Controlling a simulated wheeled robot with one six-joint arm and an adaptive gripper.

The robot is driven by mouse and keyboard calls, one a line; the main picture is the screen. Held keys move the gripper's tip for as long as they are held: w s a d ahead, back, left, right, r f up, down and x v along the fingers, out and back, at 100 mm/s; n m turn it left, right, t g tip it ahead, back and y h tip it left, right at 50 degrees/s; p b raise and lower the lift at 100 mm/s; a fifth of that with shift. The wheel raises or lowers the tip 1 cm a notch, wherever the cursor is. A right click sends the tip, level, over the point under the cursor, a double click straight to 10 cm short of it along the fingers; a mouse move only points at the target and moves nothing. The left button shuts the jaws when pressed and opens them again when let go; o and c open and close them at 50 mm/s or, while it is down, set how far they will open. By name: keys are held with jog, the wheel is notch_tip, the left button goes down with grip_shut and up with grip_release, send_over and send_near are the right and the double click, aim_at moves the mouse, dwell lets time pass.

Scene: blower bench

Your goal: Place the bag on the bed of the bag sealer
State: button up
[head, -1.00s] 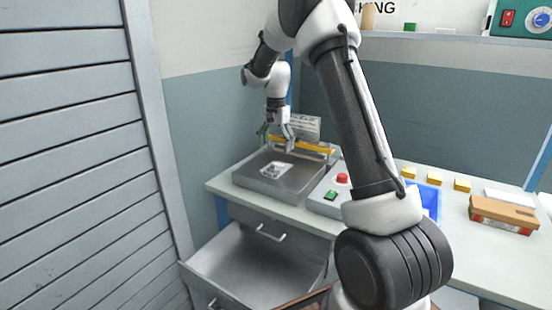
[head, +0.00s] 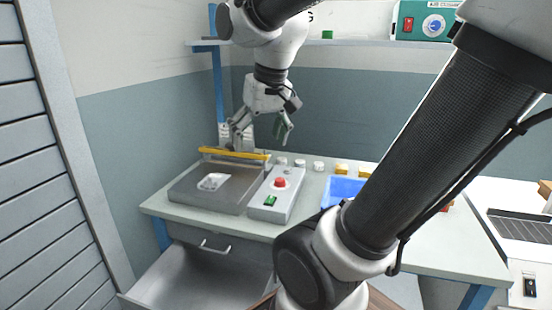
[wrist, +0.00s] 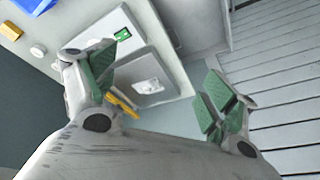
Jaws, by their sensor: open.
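The bag (head: 213,181) is small, whitish and see-through. It lies flat on the grey metal bed of the bag sealer (head: 190,201), left of the bed's middle in the head view. It also shows on the bed in the wrist view (wrist: 147,87). The sealer's yellow bar (head: 234,153) runs along the back of the bed. My gripper (head: 262,136) is open and empty, above the rear right of the sealer and apart from the bag. Its green finger pads stand wide apart in the wrist view (wrist: 162,80).
A grey control box (head: 262,213) with a red button and green switch stands right of the bed. Farther right is a blue bin (head: 342,190), with small yellow blocks behind. An open drawer (head: 190,285) juts out below the bench. A shelf (head: 385,43) runs along the back wall.

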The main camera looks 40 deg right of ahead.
jog(key=s+f+n+t, duration=0.1)
jog(key=s+f+n, duration=0.1)
jog(key=s, duration=0.4)
jog(key=shift+s+f, duration=0.3)
jog(key=shift+f, duration=0.2)
jog(key=shift+a, duration=0.1)
dwell(0.5)
